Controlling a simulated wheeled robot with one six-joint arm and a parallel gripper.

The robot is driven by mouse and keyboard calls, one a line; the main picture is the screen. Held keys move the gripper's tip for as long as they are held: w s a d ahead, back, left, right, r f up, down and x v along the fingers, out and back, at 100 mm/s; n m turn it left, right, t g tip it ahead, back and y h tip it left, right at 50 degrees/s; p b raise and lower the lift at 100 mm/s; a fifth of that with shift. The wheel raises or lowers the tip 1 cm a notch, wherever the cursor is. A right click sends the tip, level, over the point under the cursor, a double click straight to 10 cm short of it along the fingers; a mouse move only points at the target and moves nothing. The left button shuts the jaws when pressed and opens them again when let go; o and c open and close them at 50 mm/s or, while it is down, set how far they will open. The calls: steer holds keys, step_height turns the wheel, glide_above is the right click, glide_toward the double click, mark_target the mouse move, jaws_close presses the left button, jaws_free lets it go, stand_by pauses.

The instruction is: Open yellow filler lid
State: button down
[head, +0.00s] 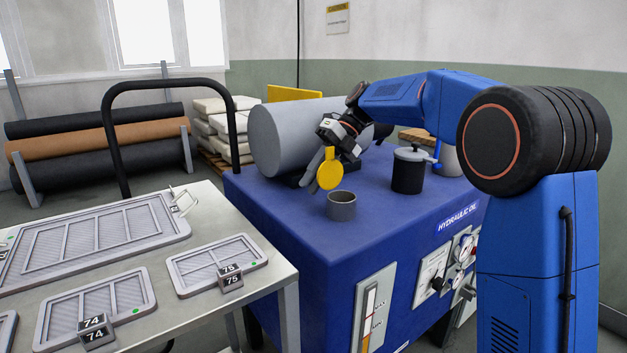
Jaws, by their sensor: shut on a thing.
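The yellow filler lid (330,174) is a round disc, standing tilted up near upright in the head view. The grey filler neck (342,206) below and to its right is a short open cylinder on the blue hydraulic oil tank (270,206); its mouth is uncovered. My gripper (326,154) is at the lid's upper edge, shut on it, with the arm reaching in from the right. The exact contact of the fingers on the lid is too small to tell.
A large grey cylinder (280,138) lies on the tank behind my gripper. A black canister with a grey cap (408,170) stands to the right. A table with grey filter panels (85,238) is at left. The tank top in front of the neck is clear.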

steer(key=c, duration=1.6)
jaws_free()
steer(key=v, duration=1.2)
steer(key=shift+f, duration=0.1)
steer(key=shift+d, duration=0.1)
